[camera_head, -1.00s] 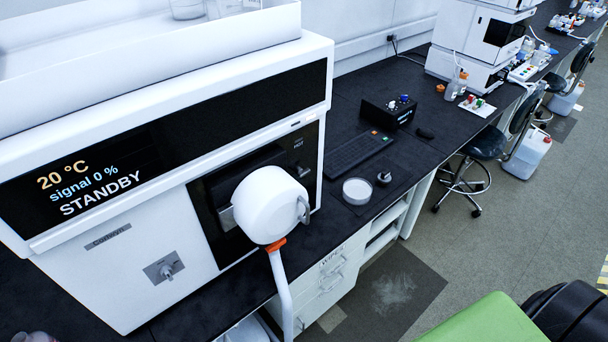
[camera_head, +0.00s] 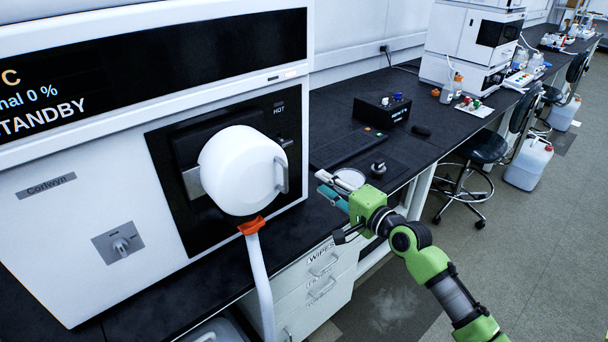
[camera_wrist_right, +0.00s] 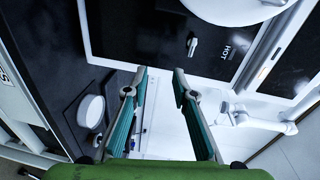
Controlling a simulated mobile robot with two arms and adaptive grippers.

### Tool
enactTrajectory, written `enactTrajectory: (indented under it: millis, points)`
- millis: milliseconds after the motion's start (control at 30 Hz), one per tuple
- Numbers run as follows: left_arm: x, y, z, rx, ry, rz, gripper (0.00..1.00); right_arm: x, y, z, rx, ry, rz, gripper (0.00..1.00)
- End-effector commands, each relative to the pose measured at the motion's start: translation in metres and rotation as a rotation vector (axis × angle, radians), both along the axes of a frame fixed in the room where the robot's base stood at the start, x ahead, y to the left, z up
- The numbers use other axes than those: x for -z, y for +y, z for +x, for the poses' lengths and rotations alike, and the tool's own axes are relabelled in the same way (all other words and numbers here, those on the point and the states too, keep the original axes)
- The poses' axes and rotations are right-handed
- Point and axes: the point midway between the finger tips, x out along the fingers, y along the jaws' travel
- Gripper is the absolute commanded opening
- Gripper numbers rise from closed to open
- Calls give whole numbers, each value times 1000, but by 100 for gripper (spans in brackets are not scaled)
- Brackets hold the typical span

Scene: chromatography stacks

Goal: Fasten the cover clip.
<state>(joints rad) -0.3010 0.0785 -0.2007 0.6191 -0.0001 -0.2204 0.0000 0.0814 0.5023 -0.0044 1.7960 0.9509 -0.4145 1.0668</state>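A round white cover (camera_head: 242,170) stands out from the black front panel of the instrument (camera_head: 60,210). It has a grey handle on its right side. A small metal clip (camera_head: 285,143) shows on the panel just right of the cover, under the word HOT; it also shows in the right wrist view (camera_wrist_right: 192,46). I cannot tell the clip's exact position. My right gripper (camera_head: 320,182) is open and empty, right of the cover and apart from it. In the wrist view its fingers (camera_wrist_right: 160,73) point toward the panel, below the clip. My left gripper is not in view.
A white hose (camera_head: 259,280) with an orange collar hangs below the cover. A white dish (camera_head: 350,178), a black knob (camera_head: 378,168), a keyboard (camera_head: 345,147) and a black box (camera_head: 382,108) lie on the dark bench right of the instrument. A stool (camera_head: 480,150) stands beyond.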

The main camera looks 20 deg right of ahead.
Motion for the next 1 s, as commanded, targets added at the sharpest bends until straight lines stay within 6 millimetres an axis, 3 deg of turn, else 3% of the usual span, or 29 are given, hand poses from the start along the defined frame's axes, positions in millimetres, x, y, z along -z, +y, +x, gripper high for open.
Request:
enactTrajectory:
  millis: [33, 100, 233, 367, 800, 1000]
  points:
    - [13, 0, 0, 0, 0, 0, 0, -16, 7, -2, -22, -34, 42, 25]
    - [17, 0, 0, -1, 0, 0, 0, -38, 14, -5, -45, -58, 89, 25]
    - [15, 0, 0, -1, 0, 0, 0, -54, 20, -3, -61, -73, 122, 25]
    - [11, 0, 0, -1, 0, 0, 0, -57, 26, 13, -61, -73, 124, 25]
    - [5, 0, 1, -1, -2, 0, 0, -55, 56, 97, -59, -72, 119, 25]
    - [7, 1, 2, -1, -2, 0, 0, -53, 63, 117, -59, -72, 119, 25]
